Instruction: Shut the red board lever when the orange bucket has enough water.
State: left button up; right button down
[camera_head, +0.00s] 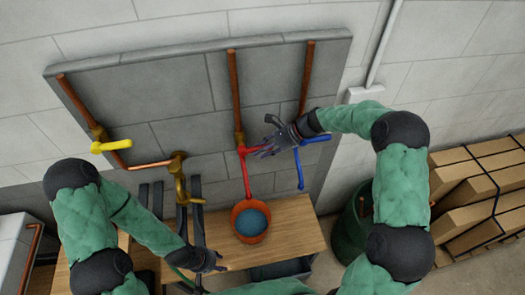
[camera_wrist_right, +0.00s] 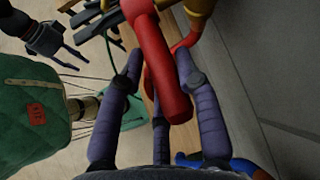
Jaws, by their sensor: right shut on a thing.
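The red lever (camera_head: 254,149) sits on a red tap on the wall board, and it also shows in the right wrist view (camera_wrist_right: 157,62). My right gripper (camera_head: 269,150) is shut on the red lever, with its fingers around it in the wrist view. The orange bucket (camera_head: 236,228) stands on the wooden bench under the red spout. It holds blue water (camera_head: 251,222) with the orange rim showing around it. I cannot make out a stream at the spout. My left gripper (camera_head: 208,261) is over the bench, left of the bucket, with its fingers apart and empty.
A yellow lever (camera_head: 111,146) and a brass valve (camera_head: 180,185) are on the board to the left. A blue tap (camera_head: 300,170) is close on the right. A green barrel (camera_head: 347,232) and stacked cardboard boxes (camera_head: 475,195) stand at the right.

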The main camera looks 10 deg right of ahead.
jog(key=c, duration=0.8)
grip_release()
jog(key=shift+c, duration=0.2)
jog(key=v, duration=1.2)
jog(key=shift+f, duration=0.2)
